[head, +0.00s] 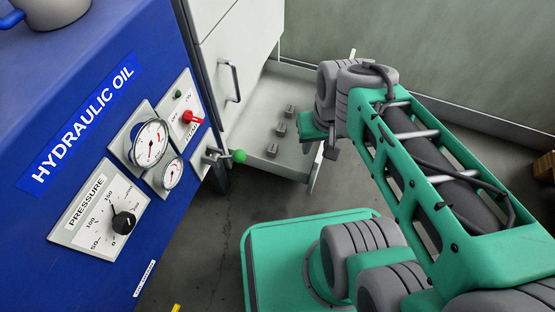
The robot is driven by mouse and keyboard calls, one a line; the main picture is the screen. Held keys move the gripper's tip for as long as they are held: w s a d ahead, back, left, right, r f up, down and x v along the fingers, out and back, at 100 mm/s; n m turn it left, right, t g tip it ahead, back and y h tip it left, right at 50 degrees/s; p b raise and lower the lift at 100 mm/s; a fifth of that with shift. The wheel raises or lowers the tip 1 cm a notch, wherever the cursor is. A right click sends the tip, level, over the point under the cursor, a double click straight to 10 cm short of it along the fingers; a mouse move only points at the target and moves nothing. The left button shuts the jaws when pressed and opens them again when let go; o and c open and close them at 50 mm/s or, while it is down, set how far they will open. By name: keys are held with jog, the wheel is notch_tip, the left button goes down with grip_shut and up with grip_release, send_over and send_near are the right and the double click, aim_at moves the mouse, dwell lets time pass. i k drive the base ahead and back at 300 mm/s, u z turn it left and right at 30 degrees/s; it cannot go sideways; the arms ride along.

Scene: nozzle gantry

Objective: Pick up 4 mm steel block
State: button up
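Several small grey blocks lie in a row in an open light-grey drawer (262,172): a far one (290,110), a middle one (281,129) and a near one (272,150). They look alike at this size, and I cannot tell which is the 4 mm steel block. The end of my green and grey arm is over the right side of the drawer. My gripper (331,152) shows only as a small dark part below the wrist, to the right of the blocks and apart from them. Its fingers are mostly hidden, so their opening is unclear.
A blue hydraulic oil cabinet (150,45) with gauges, a red switch (189,117) and a protruding green-knobbed lever (239,156) stands at left. A pale cabinet (215,20) with a handle (231,80) rises behind the drawer. Dark floor (205,235) is clear between the blue cabinet and my base.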

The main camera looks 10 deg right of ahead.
aim_at(272, 150)
jog(key=u, duration=0.05)
jog(key=k, duration=0.3)
jog(key=z, duration=1.9)
jog(key=i, duration=2.45)
jog(key=u, duration=3.4)
jog(key=i, duration=0.45)
